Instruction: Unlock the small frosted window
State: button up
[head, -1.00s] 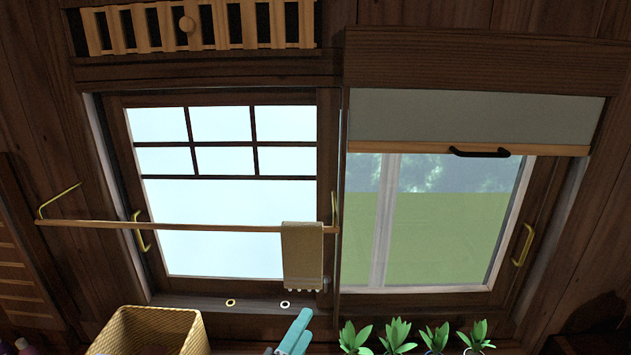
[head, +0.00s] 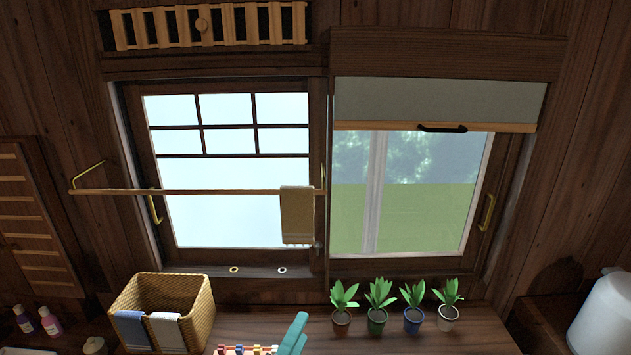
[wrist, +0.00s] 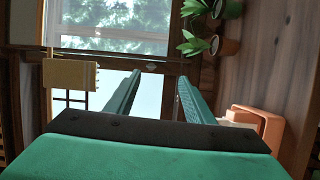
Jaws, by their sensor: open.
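The frosted window (head: 235,205) is the left sash in the head view, with pale panes, a dark grid across its top and a brass handle (head: 155,208) on its left stile. A small greyish fitting (head: 318,248) shows at its lower right, beside the towel; I cannot tell whether it is the lock or how it is set. My gripper, teal (head: 293,335), is at the bottom of the head view, below the window sill. In the wrist view my gripper (wrist: 160,80) is open and empty, with a pale pane (wrist: 150,105) showing between its fingers.
A rail (head: 200,191) with a hanging towel (head: 297,215) crosses in front of the frosted window. Several potted plants (head: 411,310) stand right of my gripper, and a wicker basket (head: 200,295) stands left. A clear window (head: 420,200) with a partly lowered blind (head: 435,103) is at right.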

jog(key=s+d+f+m+g+y, duration=0.1)
jog(key=s+f+m+y, duration=0.35)
jog(key=s+f, duration=1.25)
jog(key=s+d+r+m, duration=0.1)
jog(key=s+m, duration=0.3)
jog(key=s, duration=0.6)
jog(key=s+d+r+m+y, duration=0.1)
jog(key=s+m, duration=0.4)
jog(key=s, duration=0.6)
jog(key=shift+d, duration=0.35)
jog(key=shift+w+y, duration=0.1)
jog(key=shift+y, duration=0.15)
